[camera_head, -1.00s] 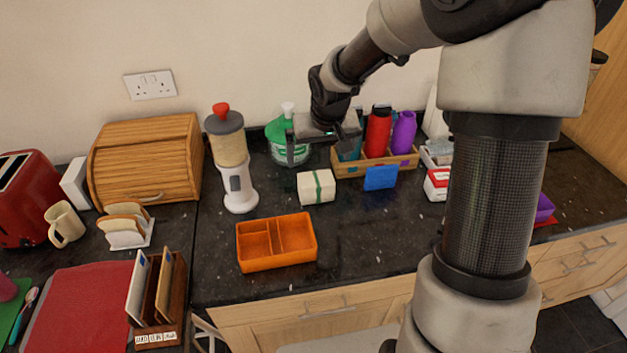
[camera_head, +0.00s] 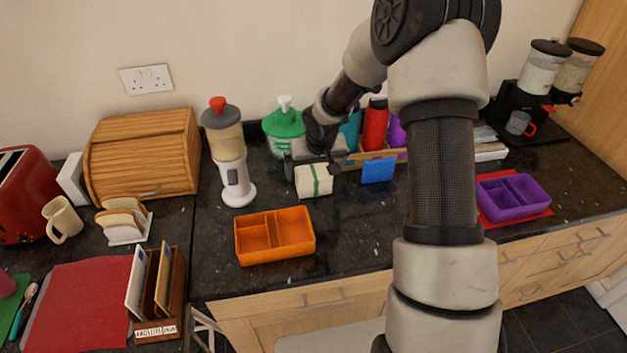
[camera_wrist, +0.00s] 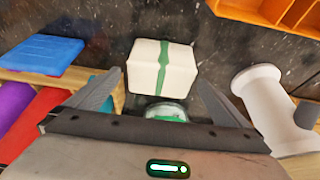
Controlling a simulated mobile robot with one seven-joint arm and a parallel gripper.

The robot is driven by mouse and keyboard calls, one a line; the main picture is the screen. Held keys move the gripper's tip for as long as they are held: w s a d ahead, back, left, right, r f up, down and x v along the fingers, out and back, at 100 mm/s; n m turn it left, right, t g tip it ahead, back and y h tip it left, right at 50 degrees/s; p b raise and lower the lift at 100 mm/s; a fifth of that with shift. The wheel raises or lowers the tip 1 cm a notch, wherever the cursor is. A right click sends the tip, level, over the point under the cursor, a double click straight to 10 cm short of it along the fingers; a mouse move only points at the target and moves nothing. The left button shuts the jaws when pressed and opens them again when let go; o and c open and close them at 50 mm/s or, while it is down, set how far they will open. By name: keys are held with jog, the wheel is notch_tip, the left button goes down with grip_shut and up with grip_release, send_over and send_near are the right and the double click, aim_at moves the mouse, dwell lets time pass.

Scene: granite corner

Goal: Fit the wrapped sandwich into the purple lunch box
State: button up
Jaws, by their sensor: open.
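The wrapped sandwich (camera_head: 314,180) is a cream block with a green band, lying on the dark counter behind the orange box. It also shows in the wrist view (camera_wrist: 146,68), just ahead of the fingers. My gripper (camera_head: 316,162) is open and empty, close behind the sandwich; in the wrist view its fingers (camera_wrist: 158,92) stand apart on either side of the block's near end. Whether they touch it I cannot tell. The purple lunch box (camera_head: 515,196), open with compartments, sits on a red mat at the right of the counter. Its inside looks empty.
An orange divided box (camera_head: 274,236) stands in front of the sandwich. A blue block (camera_head: 378,170) lies to its right, a white dispenser (camera_head: 236,180) to its left. A wooden rack of bottles (camera_head: 398,156) is behind. My arm hides the counter's middle right.

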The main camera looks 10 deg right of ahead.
jog(key=c, duration=1.6)
